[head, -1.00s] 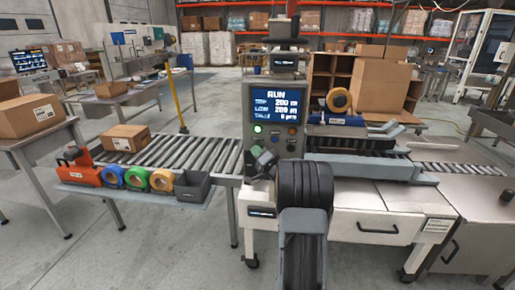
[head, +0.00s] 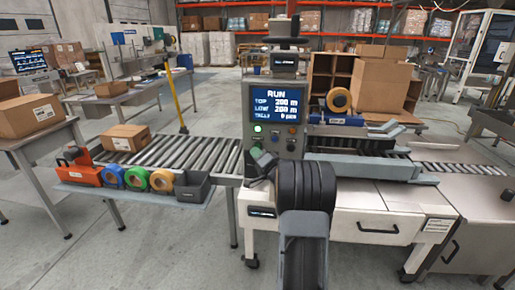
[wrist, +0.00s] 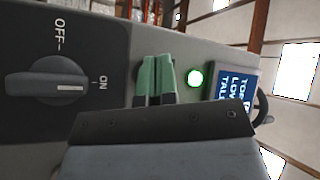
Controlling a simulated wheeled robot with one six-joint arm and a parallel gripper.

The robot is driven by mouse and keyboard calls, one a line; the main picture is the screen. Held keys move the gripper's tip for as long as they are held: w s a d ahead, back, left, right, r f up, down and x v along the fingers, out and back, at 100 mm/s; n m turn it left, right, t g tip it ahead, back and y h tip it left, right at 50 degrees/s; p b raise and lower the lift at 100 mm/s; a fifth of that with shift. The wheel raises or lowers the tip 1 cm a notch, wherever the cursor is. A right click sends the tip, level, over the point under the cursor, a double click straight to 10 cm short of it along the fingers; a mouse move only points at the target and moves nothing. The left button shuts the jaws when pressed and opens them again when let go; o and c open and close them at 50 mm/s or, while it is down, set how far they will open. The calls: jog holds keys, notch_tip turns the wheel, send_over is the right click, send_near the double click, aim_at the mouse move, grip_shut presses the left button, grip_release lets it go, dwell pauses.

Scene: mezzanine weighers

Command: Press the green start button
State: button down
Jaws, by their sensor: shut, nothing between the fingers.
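The green start button (head: 258,128) is a small round light, lit bright green, at the left of the grey control panel below its screen. It also shows lit in the wrist view (wrist: 195,78), just right of my fingers. My gripper (head: 262,158) is shut and empty, below the button in the head view. In the wrist view my gripper's fingers (wrist: 156,72) are together, with a greenish tint, apart from the button in the picture. Their depth from the panel is hard to tell. The screen (head: 278,104) reads RUN.
A dark rotary switch (wrist: 60,88) marked OFF and ON sits left of my fingers in the wrist view. Blue and orange controls (head: 292,131) sit right of the button. A roller conveyor (head: 185,153) with a carton lies left. Tape rolls and a grey bin (head: 192,187) stand on its front shelf.

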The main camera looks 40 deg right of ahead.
jog(key=shift+s+a, duration=1.75)
jog(key=shift+s, duration=0.1)
